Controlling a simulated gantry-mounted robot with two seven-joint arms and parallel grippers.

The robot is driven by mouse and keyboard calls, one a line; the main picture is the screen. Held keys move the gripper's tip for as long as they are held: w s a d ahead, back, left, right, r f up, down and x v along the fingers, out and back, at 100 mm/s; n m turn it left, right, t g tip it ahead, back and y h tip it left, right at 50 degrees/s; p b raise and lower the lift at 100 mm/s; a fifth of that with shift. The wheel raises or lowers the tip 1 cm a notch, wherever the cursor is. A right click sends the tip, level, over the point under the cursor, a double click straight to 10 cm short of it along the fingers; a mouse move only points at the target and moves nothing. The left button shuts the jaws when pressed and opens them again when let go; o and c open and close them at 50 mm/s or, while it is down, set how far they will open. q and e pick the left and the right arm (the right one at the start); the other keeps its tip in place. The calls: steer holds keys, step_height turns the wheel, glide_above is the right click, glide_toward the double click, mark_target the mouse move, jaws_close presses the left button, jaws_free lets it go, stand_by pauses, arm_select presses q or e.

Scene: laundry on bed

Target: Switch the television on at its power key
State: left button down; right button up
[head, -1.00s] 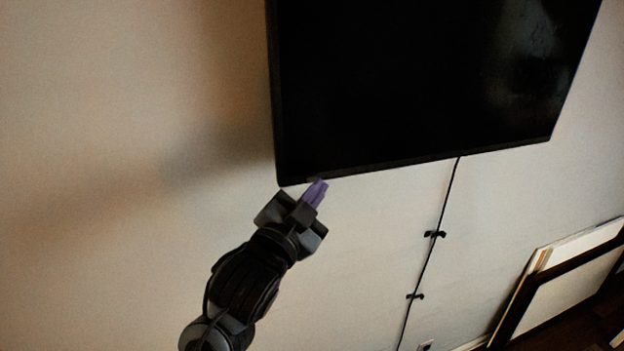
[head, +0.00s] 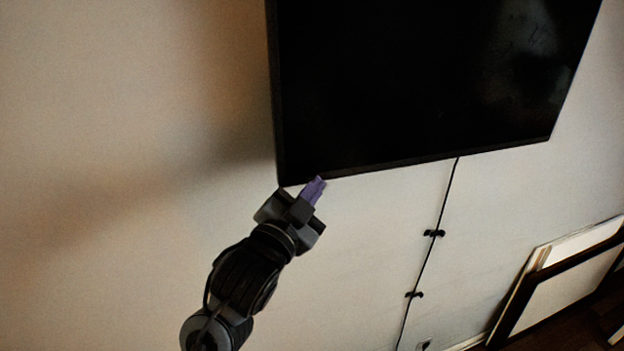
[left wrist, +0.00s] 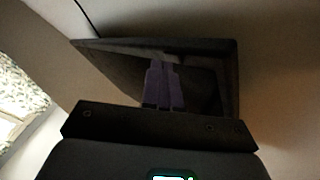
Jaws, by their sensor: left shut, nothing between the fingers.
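The television (head: 410,80) is a large black panel on the wall, its screen dark. In the left wrist view its dark underside and panel (left wrist: 105,62) lie ahead of the fingers. My left gripper (head: 318,181) has purple fingers, shut and empty, with the tips at the television's lower edge near its lower left corner. The fingers also show in the left wrist view (left wrist: 163,75). I cannot tell whether the tips touch the edge. I cannot make out the power key. My right gripper is not in view.
A black cable (head: 427,262) runs down the wall from the television to a socket (head: 424,344). Framed panels (head: 565,285) lean against the wall at the lower right. The wall left of the television is clear.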

arm_select(q)
steer(key=shift+w+a, duration=0.1)
steer(key=shift+w, duration=0.1)
steer(key=shift+s, duration=0.15)
stand_by(0.5)
steer(key=shift+s+d, duration=0.3)
steer(key=shift+s, duration=0.3)
steer(key=shift+s+d+b, duration=0.2)
steer(key=shift+s+d, duration=0.1)
steer(key=shift+s, duration=0.5)
steer(key=shift+s+d+b, duration=0.25)
steer(key=shift+s+d, duration=0.05)
steer(key=shift+s, duration=0.45)
steer(key=shift+s+d+b, duration=0.2)
steer(key=shift+s+d, duration=0.1)
steer(key=shift+s, duration=0.5)
